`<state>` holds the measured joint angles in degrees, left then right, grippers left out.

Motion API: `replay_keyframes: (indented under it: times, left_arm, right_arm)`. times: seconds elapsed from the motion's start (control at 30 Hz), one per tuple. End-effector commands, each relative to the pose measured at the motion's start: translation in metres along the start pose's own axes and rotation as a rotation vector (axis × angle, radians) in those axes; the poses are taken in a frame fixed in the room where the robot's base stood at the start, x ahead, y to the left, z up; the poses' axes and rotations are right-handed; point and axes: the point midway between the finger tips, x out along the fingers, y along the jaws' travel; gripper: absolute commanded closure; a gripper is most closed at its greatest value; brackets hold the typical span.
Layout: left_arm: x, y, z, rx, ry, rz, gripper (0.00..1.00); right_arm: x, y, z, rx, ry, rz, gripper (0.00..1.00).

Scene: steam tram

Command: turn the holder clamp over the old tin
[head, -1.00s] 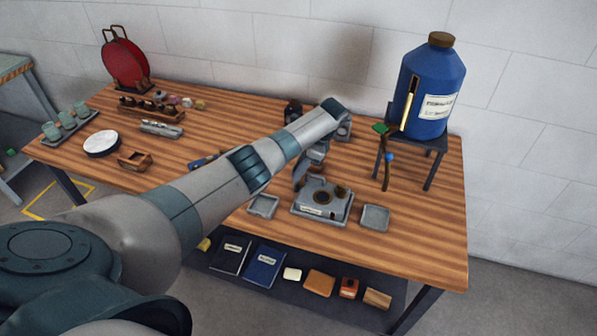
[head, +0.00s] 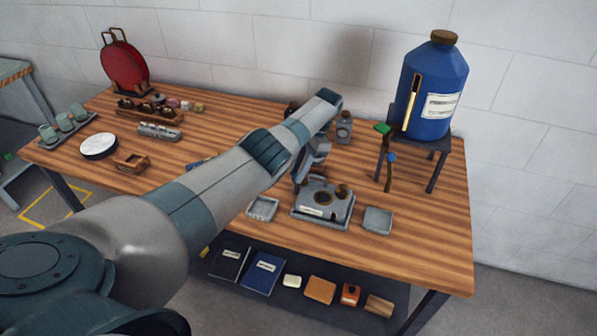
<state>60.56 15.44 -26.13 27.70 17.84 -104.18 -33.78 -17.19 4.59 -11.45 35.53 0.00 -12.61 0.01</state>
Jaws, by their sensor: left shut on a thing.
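A grey metal device (head: 326,201) with round dark fittings and a pale label sits on a base plate near the front of the wooden table. My left gripper (head: 300,182) is at its back left corner, pointing down. It is shut, but the arm and wrist hide most of what it holds; I cannot tell the holder clamp apart from the device. A small square grey tin (head: 262,209) stands left of the device and another (head: 377,220) stands right of it. I cannot read which is the old tin. My right gripper is out of view.
A blue tank (head: 431,95) stands on a dark stand (head: 433,146) at the back right, with a brown lever in front. A grey bottle (head: 344,128) stands behind my wrist. A white dish (head: 99,146) and wooden racks occupy the left. The front right table is clear.

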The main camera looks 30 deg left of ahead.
Motion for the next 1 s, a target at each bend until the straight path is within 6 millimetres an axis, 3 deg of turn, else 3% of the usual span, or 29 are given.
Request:
replay_keyframes:
  times: [0.2,0.23,0.67,1.0]
  left_arm:
    - [-0.002,-0.001,0.0,-0.001,0.002,-0.002,1.0]
    - [-0.002,-0.001,0.0,-0.001,0.002,-0.002,0.71]
    - [-0.003,0.0,0.001,0.001,0.001,-0.001,0.7]
    - [-0.028,-0.001,0.011,-0.002,0.002,0.001,0.7]
  right_arm:
    - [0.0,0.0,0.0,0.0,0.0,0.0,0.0]
    - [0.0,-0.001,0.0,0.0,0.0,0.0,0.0]
    - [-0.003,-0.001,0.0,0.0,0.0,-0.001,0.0]
    - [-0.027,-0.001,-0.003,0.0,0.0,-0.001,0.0]
